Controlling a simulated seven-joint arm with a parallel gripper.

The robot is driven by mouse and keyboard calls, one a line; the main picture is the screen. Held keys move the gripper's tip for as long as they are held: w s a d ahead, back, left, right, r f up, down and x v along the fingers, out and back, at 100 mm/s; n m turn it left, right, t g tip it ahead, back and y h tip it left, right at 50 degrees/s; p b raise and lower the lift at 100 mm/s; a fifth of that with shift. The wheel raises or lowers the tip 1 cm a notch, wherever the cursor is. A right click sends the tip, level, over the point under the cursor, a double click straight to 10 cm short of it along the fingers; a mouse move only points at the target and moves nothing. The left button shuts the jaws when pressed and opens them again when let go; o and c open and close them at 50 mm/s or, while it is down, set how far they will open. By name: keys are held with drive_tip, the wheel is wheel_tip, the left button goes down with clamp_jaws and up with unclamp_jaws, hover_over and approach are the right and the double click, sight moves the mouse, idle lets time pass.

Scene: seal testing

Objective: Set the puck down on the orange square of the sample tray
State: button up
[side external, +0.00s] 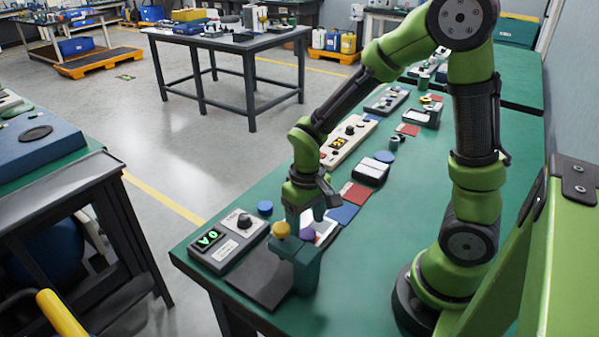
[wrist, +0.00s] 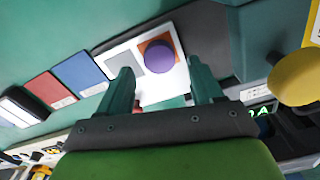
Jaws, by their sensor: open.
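The purple puck (wrist: 159,57) lies on the orange square (wrist: 143,44) of the white sample tray (wrist: 150,92) in the wrist view, leaving orange showing around its edge. A grey square (wrist: 120,62) is beside it on the tray. In the side view the puck (side external: 308,234) and tray (side external: 326,228) are partly hidden by my gripper and a teal fixture. My gripper (wrist: 161,70) is open, its fingers spread to either side of the puck in the wrist view. In the side view my gripper (side external: 306,214) is low over the tray; I cannot tell the exact gap.
A teal fixture with a yellow knob (side external: 281,229) stands close to the tray. A control box (side external: 229,240) with a green display is to the left. Blue (side external: 343,213) and red (side external: 355,193) mats lie behind the tray. The green bench is clear to the right.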

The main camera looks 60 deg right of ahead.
sight(306, 232)
drive_tip(key=s+a+r+t+y, duration=0.1)
drive_tip(key=s+r+t, duration=0.2)
drive_tip(key=r, duration=0.6)
drive_tip(key=s+a+r+m+t+y, duration=0.1)
drive_tip(key=s+r+t, duration=0.2)
drive_tip(key=r, duration=0.7)
drive_tip(key=shift+s+a+t, duration=0.15)
drive_tip(key=shift+a+t, duration=0.05)
drive_tip(key=shift+t, duration=0.4)
